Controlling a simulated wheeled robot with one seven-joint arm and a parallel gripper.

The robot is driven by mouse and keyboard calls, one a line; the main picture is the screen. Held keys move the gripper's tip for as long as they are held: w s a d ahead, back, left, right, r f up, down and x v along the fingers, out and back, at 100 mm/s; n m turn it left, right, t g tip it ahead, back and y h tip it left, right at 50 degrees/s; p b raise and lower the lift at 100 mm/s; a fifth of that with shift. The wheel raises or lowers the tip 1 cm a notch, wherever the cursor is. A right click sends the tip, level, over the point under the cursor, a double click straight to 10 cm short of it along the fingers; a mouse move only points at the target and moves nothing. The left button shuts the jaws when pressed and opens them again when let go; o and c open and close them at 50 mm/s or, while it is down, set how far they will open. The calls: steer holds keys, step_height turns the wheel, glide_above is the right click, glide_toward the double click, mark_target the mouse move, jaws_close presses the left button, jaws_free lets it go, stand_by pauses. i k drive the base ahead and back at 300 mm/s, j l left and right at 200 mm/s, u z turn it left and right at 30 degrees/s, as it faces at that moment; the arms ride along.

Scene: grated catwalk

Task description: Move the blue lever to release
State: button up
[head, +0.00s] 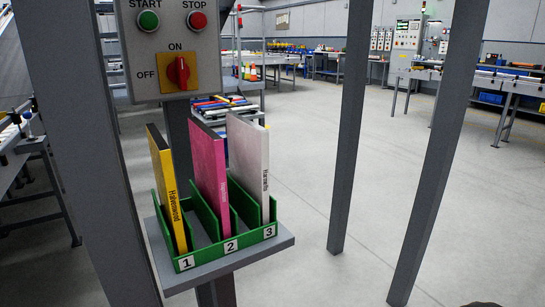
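I see no lever that I can make out as the blue one in the head view. A small bluish part (27,115) shows on the equipment at the left edge, too small to tell what it is. My gripper is not in view. The nearest control is a grey panel (150,45) with a green START button (148,20), a red STOP button (197,20) and a red rotary switch (178,72) between OFF and ON.
Below the panel, a green rack (208,254) on a grey shelf (240,261) holds yellow, pink and white books in slots 1, 2 and 3. Grey posts (350,130) (440,150) stand at right. The floor (300,200) between is clear. Workbenches line the back.

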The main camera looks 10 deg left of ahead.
mark_target(26, 115)
steer(key=i+l, duration=0.25)
steer(key=i, duration=0.2)
steer(key=i+l+z, duration=0.1)
steer(key=i+l, duration=0.15)
steer(key=i, duration=0.2)
steer(key=i+j+u, duration=0.2)
steer(key=i+u, duration=1.9)
steer(key=i+l+u, duration=0.25)
steer(key=i+u, duration=0.15)
